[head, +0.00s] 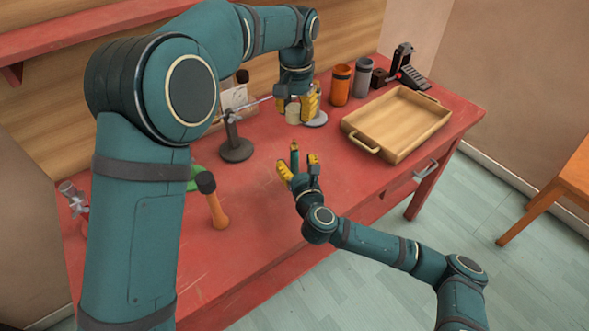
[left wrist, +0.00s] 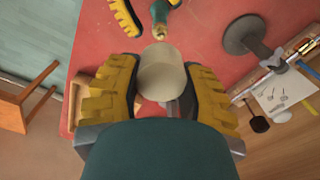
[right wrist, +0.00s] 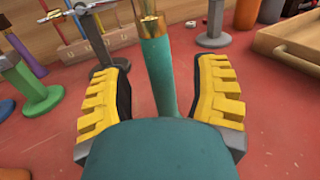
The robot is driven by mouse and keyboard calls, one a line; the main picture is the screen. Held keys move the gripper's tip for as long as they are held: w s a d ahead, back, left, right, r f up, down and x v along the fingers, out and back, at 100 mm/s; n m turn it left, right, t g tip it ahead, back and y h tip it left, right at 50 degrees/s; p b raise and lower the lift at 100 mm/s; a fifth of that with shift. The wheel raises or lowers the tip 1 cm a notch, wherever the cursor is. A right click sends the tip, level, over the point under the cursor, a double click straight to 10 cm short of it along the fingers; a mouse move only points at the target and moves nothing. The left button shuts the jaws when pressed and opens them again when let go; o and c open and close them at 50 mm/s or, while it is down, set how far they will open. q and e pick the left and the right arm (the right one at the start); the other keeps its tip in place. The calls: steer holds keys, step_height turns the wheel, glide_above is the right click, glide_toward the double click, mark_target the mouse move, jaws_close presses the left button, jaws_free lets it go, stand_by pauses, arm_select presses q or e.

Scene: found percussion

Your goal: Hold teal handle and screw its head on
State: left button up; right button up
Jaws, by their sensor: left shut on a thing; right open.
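The teal handle (right wrist: 158,75) stands upright with a brass-coloured top end, between the fingers of my right gripper (right wrist: 160,95), which is open around it. In the head view the handle (head: 294,157) shows at the right gripper (head: 299,167). My left gripper (head: 296,106) is shut on a cream cylindrical head (left wrist: 162,75) and holds it above the table, farther back than the handle. In the left wrist view the handle's brass end (left wrist: 159,30) appears just beyond the head. The two look apart, but the exact gap is unclear.
A wooden tray (head: 376,143) lies at the right, with an orange cylinder (head: 341,86) and a grey cylinder (head: 363,78) behind it. A dark stand (head: 236,149) is left of the grippers. An orange-handled mallet (head: 214,207) stands near the front, beside my left arm.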

steer(key=shift+x, duration=0.8)
jaws_close()
